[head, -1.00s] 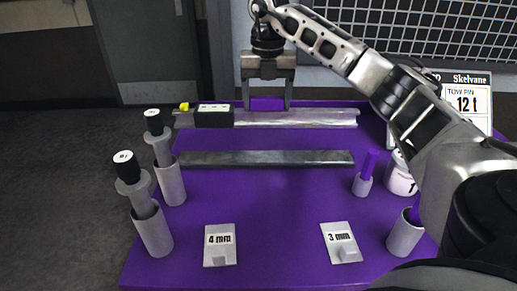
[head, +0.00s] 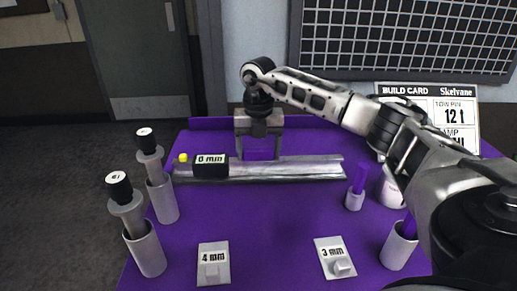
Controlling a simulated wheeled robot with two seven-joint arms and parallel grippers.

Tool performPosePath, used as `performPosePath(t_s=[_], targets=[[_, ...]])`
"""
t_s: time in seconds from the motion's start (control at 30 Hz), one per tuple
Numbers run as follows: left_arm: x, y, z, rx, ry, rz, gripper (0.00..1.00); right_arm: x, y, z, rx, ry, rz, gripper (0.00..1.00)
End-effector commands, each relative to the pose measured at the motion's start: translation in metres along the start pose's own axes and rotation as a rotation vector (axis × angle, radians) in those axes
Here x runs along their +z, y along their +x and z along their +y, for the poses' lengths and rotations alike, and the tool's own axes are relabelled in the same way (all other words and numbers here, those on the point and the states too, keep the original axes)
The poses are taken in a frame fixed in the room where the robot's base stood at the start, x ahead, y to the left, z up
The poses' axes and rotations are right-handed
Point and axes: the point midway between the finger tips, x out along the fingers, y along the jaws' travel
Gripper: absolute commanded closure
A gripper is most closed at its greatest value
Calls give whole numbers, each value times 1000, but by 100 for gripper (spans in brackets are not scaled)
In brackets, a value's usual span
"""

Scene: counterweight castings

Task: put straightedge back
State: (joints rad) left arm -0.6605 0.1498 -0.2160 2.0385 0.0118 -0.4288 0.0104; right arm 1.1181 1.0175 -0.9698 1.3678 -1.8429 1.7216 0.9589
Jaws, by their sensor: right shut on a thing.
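The straightedge, a long pale metal bar (head: 305,168), lies crosswise over the purple table in the head view. A black block marked "0 mm" (head: 211,168) and a small yellow piece (head: 183,157) are at its left end. My left gripper is not in view.
At left, two grey holders (head: 146,250) hold black-capped pins. At right, two grey cups (head: 398,252) hold purple pins, near a white pot (head: 391,190). Plates marked "4 mm" (head: 213,258) and "3 mm" (head: 334,250) lie in front. A build card (head: 450,110) stands behind. The table's middle (head: 270,215) is clear.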

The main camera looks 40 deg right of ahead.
Motion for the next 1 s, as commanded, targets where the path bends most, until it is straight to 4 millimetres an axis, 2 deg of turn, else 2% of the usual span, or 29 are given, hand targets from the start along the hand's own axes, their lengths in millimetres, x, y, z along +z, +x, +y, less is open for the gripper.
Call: performPosePath(t_s=[0.1,0.13,0.2,0.57,0.67,1.0], targets=[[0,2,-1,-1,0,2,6,0,2,0,3,0,-2,70],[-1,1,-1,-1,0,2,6,0,3,0,0,0,0,19],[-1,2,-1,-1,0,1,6,0,2,0,0,0,0,6],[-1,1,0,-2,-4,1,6,0,-4,0,1,0,-1,6],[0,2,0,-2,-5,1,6,1,-17,1,3,0,-3,6],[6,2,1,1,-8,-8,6,1,-90,1,4,0,-3,6]])
